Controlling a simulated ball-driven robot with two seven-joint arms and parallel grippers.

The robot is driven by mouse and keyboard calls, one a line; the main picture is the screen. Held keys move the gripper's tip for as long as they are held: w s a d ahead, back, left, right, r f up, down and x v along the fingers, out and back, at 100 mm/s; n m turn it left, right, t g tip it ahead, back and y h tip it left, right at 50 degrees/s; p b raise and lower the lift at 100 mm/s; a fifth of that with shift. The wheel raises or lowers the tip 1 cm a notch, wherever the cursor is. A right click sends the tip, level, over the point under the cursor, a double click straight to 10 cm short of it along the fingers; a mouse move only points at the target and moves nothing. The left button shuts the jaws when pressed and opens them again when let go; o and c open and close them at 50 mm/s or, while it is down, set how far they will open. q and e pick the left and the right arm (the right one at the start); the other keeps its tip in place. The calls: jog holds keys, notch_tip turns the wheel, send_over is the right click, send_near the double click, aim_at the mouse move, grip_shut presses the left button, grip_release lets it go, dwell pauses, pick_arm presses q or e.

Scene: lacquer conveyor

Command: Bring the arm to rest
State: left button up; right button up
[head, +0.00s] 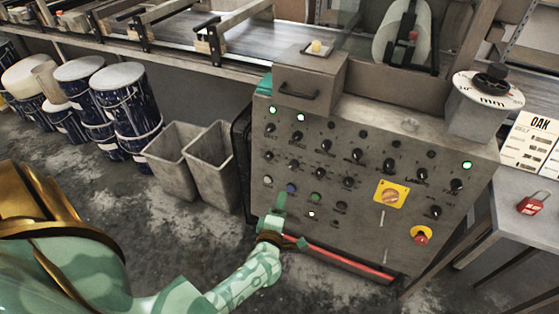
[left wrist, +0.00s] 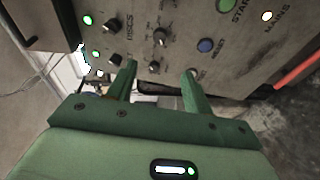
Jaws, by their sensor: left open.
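My left arm (head: 225,285) comes in from the bottom left in the head view, mottled green with brown-gold bands. My left gripper (head: 280,207) is in front of the lower left part of the grey control panel (head: 350,215). In the left wrist view, the two green fingers of my left gripper (left wrist: 160,72) are apart, with nothing between them but the panel face behind. A blue reset button (left wrist: 205,45) and a green start button (left wrist: 227,5) show beside the fingers. Whether the fingertips touch the panel cannot be told. My right gripper is not in view.
Two grey bins (head: 215,165) stand left of the panel, with several dark blue drums (head: 125,95) beyond. A red bar (head: 350,262) runs along the panel's bottom edge. A side table (head: 515,200) with a red padlock (head: 530,205) stands at right. Bare floor lies below the bins.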

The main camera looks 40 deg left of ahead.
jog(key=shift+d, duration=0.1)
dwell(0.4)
pick_arm(q)
jog(key=s+d+f+m+g+h, duration=0.2)
jog(key=s+d+f+m+h, duration=0.15)
jog(key=f+m, duration=0.25)
jog(key=s+d+f+m+g+h, duration=0.1)
jog(key=s+d+f+m+h, duration=0.2)
jog(key=f+m, duration=0.35)
jog(key=s+d+f+m+g+h+p, duration=0.1)
jog(key=s+d+f+m+g, duration=0.2)
jog(key=s+f+m+g, duration=0.65)
jog(key=s+a+f+m+g+p, duration=0.1)
jog(key=s+a+m, duration=0.1)
jog(key=s, duration=1.4)
jog(key=s+a+f+m+g+p, duration=0.1)
jog(key=s+f+m, duration=0.1)
jog(key=s, duration=1.5)
jog(key=shift+s+a+f+g+p, duration=0.2)
jog(key=shift+a+g+p, duration=0.1)
jog(key=shift+a+g, duration=0.05)
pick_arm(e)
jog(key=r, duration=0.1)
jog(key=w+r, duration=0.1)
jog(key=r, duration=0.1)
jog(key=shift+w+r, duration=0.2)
pick_arm(q)
jog(key=shift+y, duration=0.25)
jog(key=shift+c, duration=0.2)
